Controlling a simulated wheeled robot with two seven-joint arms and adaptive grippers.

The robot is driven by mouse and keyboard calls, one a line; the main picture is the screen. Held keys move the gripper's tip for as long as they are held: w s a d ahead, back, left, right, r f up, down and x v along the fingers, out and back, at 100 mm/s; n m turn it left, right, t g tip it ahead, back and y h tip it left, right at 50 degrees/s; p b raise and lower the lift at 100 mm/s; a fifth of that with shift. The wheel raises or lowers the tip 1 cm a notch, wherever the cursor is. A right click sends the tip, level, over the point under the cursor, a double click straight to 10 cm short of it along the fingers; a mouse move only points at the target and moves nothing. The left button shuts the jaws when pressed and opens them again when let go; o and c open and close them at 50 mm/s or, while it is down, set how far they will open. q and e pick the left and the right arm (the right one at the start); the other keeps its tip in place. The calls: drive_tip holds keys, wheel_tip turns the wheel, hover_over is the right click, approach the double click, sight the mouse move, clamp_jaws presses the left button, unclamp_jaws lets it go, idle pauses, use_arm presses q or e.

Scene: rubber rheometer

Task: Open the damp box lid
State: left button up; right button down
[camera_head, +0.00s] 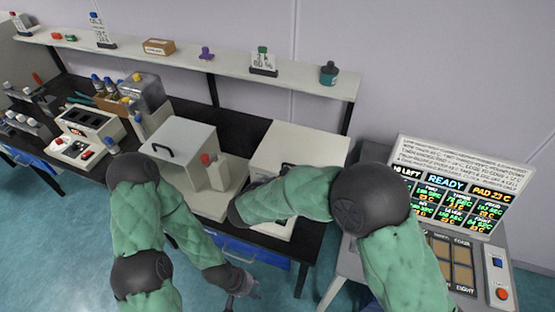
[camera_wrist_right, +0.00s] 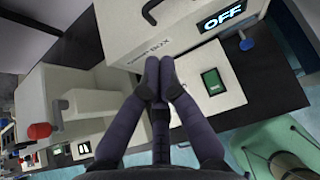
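The damp box (camera_head: 300,148) is a cream box on the dark bench, partly covered by my right arm in the head view. Its lid looks closed. In the right wrist view the box front (camera_wrist_right: 145,48) carries lettering ending in "BOX", a dark handle (camera_wrist_right: 149,12) and a display reading "OFF" (camera_wrist_right: 222,14). My right gripper (camera_wrist_right: 160,78) has its fingertips together, in front of the lower box front and apart from the handle, with nothing seen between them. The right gripper is hidden behind its arm in the head view. My left gripper (camera_head: 242,284) hangs low before the bench, its opening unclear.
A pale machine (camera_head: 178,140) with a black handle and red knob stands left of the box. A panel with a dark green screen (camera_wrist_right: 212,82) and a blue knob (camera_wrist_right: 247,44) lie near the box front. A display board (camera_head: 455,185) stands at right; a shelf (camera_head: 200,59) runs behind.

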drive_tip(key=s+d+f+m+g+y+b, duration=0.1)
drive_tip(key=s+d+f+m+g+y, duration=0.1)
drive_tip(key=s+f+m, duration=0.6)
drive_tip(key=s+d+f+m+g+y+b, duration=0.2)
drive_tip(key=s+d+f+m+g+y, duration=0.1)
drive_tip(key=s+f+m, duration=0.5)
drive_tip(key=s+d+f+m+g+y+b, duration=0.2)
drive_tip(key=s+f+m+g, duration=0.4)
drive_tip(key=f+m, duration=0.7)
wheel_tip(320, 180, down, 2)
drive_tip(key=s+d+y, duration=0.1)
drive_tip(key=s+d, duration=0.1)
drive_tip(key=shift+s+d, duration=0.25)
drive_tip(key=shift+d, duration=0.1)
drive_tip(key=c, duration=1.8)
unclamp_jaws()
drive_tip(key=d+m, duration=0.1)
drive_tip(key=d+f+m, duration=0.1)
drive_tip(key=m, duration=0.1)
drive_tip(key=d+f+m+b, duration=0.1)
drive_tip(key=m, duration=0.1)
drive_tip(key=shift+s+d+f+t, duration=0.1)
drive_tip(key=shift+s+d+t, duration=0.05)
drive_tip(key=shift+s+t, duration=0.15)
drive_tip(key=o, duration=0.6)
drive_tip(key=shift+d+m, duration=0.15)
drive_tip(key=shift+m, duration=0.15)
drive_tip(key=shift+c, duration=0.2)
